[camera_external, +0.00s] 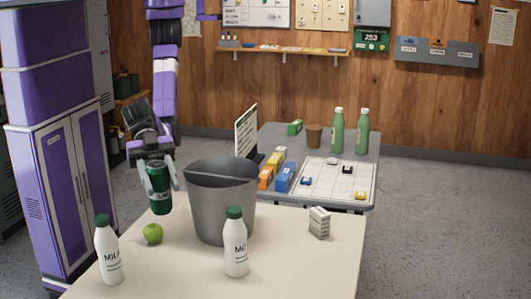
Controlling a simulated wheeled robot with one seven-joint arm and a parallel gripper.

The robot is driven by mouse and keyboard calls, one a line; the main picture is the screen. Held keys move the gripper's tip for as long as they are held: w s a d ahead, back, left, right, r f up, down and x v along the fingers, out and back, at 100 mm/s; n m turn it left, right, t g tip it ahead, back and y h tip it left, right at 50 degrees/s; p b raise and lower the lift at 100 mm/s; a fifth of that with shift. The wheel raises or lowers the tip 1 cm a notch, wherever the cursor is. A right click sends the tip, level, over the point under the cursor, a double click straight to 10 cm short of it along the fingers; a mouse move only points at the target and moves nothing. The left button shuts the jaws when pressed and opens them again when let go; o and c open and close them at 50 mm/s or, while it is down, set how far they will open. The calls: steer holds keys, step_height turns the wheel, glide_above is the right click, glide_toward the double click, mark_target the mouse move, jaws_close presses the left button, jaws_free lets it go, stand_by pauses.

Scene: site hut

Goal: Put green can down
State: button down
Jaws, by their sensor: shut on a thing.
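A dark green can (159,190) is upright in my gripper (160,178), whose pale fingers are shut around it. My gripper points down at the back left edge of the cream table (310,262). The can is left of the grey bucket (222,210) and behind the green apple (153,233). The can's base is near the table's edge. I cannot tell whether it touches the table or hangs above it.
Milk bottles stand at the front left (108,252) and in front of the bucket (236,245). A small white carton (319,222) stands on the right. The table's right side is mostly clear. Behind is a grey table (345,150) with green bottles, boxes and a sign.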

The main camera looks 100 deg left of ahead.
steer(key=shift+w+d+f+n+t+y, duration=0.25)
steer(key=shift+d+f+n+t+y, duration=0.5)
steer(key=shift+f+n, duration=0.2)
steer(key=shift+a+f+y, duration=0.1)
steer(key=shift+f+y, duration=0.1)
steer(key=shift+y, duration=0.05)
steer(key=shift+n, duration=0.25)
steer(key=shift+f, duration=9.65)
steer(key=shift+f+b, duration=0.25)
steer(key=shift+b, duration=0.3)
steer(key=c, duration=0.8)
jaws_free()
steer(key=shift+r, duration=0.1)
steer(key=shift+o, duration=0.2)
